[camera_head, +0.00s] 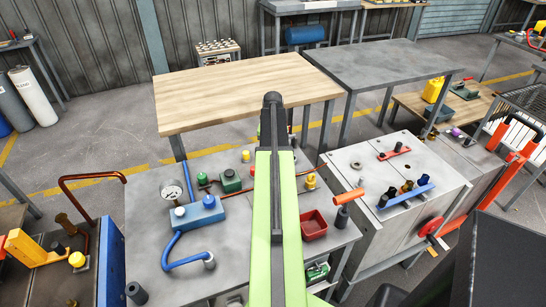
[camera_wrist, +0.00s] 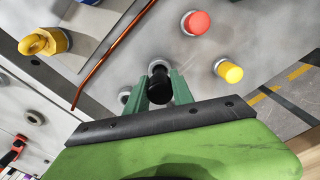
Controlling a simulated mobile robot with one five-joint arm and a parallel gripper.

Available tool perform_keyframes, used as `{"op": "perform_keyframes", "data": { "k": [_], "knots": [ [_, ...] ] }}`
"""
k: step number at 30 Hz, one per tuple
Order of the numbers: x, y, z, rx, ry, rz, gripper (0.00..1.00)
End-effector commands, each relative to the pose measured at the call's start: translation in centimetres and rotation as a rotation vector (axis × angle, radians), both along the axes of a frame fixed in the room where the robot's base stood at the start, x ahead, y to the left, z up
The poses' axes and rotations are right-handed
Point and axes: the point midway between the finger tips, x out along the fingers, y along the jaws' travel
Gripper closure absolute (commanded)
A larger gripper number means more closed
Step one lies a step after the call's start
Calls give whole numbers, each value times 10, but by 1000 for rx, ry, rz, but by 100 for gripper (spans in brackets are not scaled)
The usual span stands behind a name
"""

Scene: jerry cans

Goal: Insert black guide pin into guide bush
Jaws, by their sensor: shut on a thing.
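The black guide pin (camera_wrist: 160,88) shows end-on in the wrist view, held between the two green fingers of my gripper (camera_wrist: 159,89). My gripper is shut on it. A pale ring-shaped bush (camera_wrist: 157,66) shows just beyond the pin, partly covered by it. I cannot tell whether the pin touches or enters this bush. A second pale ring (camera_wrist: 124,95) lies to the left of the left finger. In the head view my green arm covers the middle of the near grey table, and my gripper cannot be made out.
In the wrist view a red-capped post (camera_wrist: 197,22), a yellow-capped post (camera_wrist: 230,71), a yellow fitting (camera_wrist: 45,41) and a copper rod (camera_wrist: 112,55) surround the pin. In the head view a red tray (camera_head: 313,225) and a blue block (camera_head: 200,213) stand on the grey table (camera_head: 145,205).

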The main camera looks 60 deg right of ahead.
Motion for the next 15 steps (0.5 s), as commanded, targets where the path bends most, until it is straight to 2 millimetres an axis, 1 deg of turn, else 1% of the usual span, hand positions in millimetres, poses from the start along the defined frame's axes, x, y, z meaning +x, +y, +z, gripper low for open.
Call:
{"op": "perform_keyframes", "data": {
  "k": [1,3,15],
  "knots": [
    [0,0,10,0,0,0,100],
    [0,0,17,0,0,0,100],
    [-1,0,52,0,0,-1,100]
  ]
}}
